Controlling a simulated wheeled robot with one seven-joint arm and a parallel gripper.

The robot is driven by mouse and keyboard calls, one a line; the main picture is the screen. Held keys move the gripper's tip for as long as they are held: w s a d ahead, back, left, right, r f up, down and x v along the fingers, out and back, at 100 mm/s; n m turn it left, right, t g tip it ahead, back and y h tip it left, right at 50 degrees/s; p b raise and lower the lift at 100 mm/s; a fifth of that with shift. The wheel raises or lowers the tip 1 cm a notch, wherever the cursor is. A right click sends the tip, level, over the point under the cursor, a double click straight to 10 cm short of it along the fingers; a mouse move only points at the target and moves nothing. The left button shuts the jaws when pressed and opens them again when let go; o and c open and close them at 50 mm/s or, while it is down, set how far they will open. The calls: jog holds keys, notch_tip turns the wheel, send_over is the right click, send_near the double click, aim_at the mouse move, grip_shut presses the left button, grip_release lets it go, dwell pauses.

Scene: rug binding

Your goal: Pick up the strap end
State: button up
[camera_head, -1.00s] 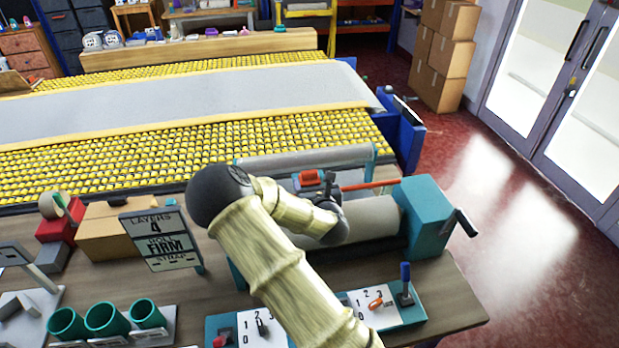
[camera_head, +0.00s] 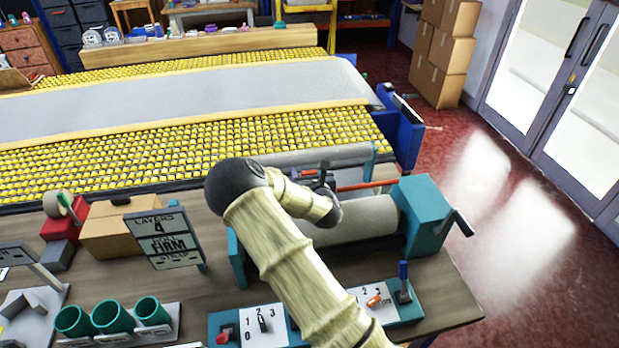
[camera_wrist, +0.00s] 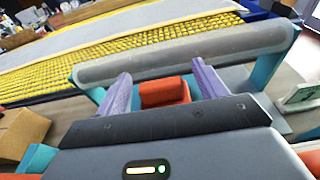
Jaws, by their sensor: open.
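An orange-red blocky piece (camera_wrist: 164,91), which may be the strap end, shows between the fingers in the wrist view. My gripper (camera_wrist: 161,68) is open, with one purple finger on each side of it. I cannot tell whether either finger touches it. In the head view my gripper (camera_head: 323,176) is over the winding stand, and my arm and gripper hide most of that piece. A thin orange-red strip (camera_head: 368,185) runs to the right from there, beside the grey roll (camera_head: 370,218).
A long grey roller (camera_wrist: 190,52) lies just beyond the fingertips. The teal crank housing (camera_head: 430,210) stands right of the roll. A sign (camera_head: 165,238) reading "FIRM", a cardboard box (camera_head: 110,230) and teal cups (camera_head: 110,315) stand to the left. Yellow roller beds lie behind.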

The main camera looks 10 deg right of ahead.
aim_at(309, 171)
jog(key=c, duration=1.4)
jog(key=shift+o, duration=0.2)
notch_tip(309, 171, up, 10)
jog(key=shift+r+b, duration=0.1)
jog(key=shift+b, duration=0.85)
